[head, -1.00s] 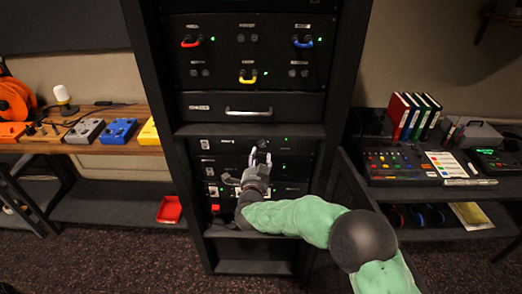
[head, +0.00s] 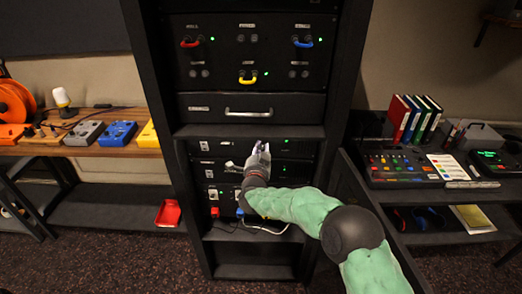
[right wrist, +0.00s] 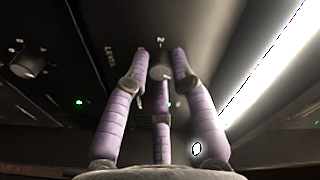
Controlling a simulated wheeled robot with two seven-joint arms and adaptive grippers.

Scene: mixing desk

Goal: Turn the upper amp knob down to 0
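The black rack (head: 340,60) stands in the middle of the head view, and the upper amp panel (head: 215,145) is the top one below its shelf. My right gripper (head: 261,146) reaches this panel, and its fingers hide the knob there. In the right wrist view a grey knob (right wrist: 160,70) sits between the tips of my right gripper (right wrist: 160,58). The two outer fingers close in on its sides and appear to touch it; the third finger is below. A second knob (right wrist: 30,64) is at the left, near a "LEVEL" label. My left gripper is not in view.
A drawer (head: 280,106) with a silver handle is above the amps. More amp panels (head: 215,168) lie below. The right desk (head: 400,182) with a mixer and the left bench (head: 75,148) flank the rack. A bright strip (right wrist: 255,80) runs beside the right finger.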

